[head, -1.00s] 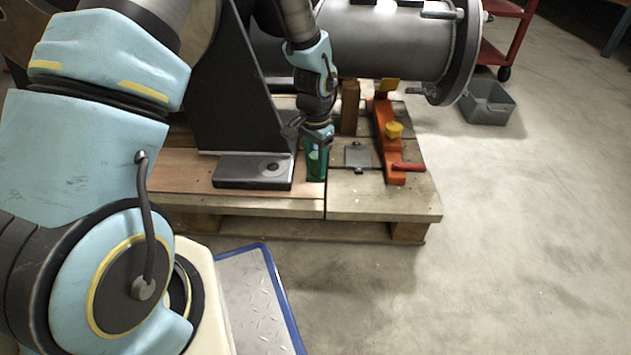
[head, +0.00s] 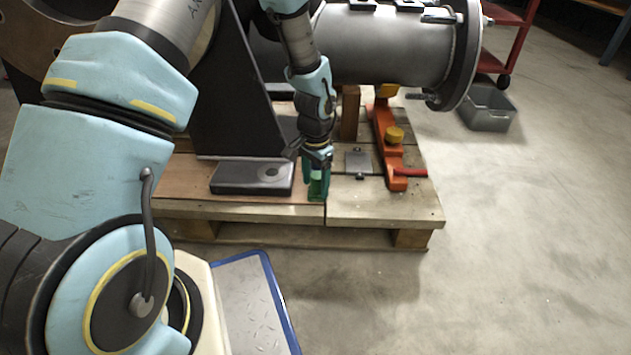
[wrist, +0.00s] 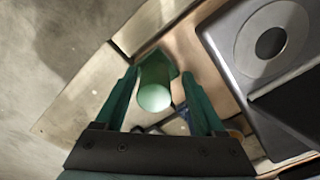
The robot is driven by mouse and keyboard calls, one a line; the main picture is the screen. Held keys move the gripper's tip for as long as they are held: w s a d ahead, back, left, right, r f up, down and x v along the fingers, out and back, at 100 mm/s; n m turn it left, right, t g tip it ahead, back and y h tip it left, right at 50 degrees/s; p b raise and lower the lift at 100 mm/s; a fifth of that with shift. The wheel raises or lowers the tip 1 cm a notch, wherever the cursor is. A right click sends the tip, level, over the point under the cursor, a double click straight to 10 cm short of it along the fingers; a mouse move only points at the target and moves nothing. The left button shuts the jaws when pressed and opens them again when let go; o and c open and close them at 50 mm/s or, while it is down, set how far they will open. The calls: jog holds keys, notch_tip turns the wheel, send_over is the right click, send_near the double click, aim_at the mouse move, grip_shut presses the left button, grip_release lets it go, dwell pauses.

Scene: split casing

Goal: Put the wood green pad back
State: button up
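The green pad (wrist: 154,97) shows in the wrist view as a small green piece with a pale round face. It sits between the two dark green fingers of my gripper (wrist: 160,75), close to both tips. In the head view my gripper (head: 317,186) points down near the pallet's front edge, right of the dark foot plate. The fingers appear shut on the pad, though the exact contact is hard to see. The pad shows there only as a pale green patch (head: 316,178), and its lower end is hard to separate from the fingers.
The dark foot plate (head: 252,178) with a round hole lies just left of my gripper. The pallet (head: 385,209) ends just in front. A grey cylinder (head: 388,45) lies behind.

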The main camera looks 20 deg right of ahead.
aim_at(315, 174)
notch_tip(315, 174, up, 12)
jog(key=p, duration=0.6)
jog(key=shift+r, duration=0.15)
jog(key=w+a+r+n, duration=0.1)
jog(key=a+r+n, duration=0.3)
jog(key=a, duration=0.5)
jog(key=w+a+r+n, duration=0.1)
jog(key=a+r+n, duration=0.2)
jog(key=a+r, duration=0.35)
jog(key=s+a+r+n, duration=0.1)
jog(key=s+a+n, duration=0.2)
jog(key=a, duration=0.4)
jog(key=s+a+r+n+t, duration=0.1)
jog(key=s+a+r+n, duration=0.1)
jog(key=a, duration=0.5)
jog(key=shift+s+a+r+n+t, duration=0.3)
jog(key=shift+s+a+n, duration=0.1)
jog(key=shift+s, duration=0.15)
notch_tip(315, 174, up, 48)
jog(key=p, duration=4.7)
jog(key=shift+f+p, duration=0.2)
jog(key=shift+p, duration=0.1)
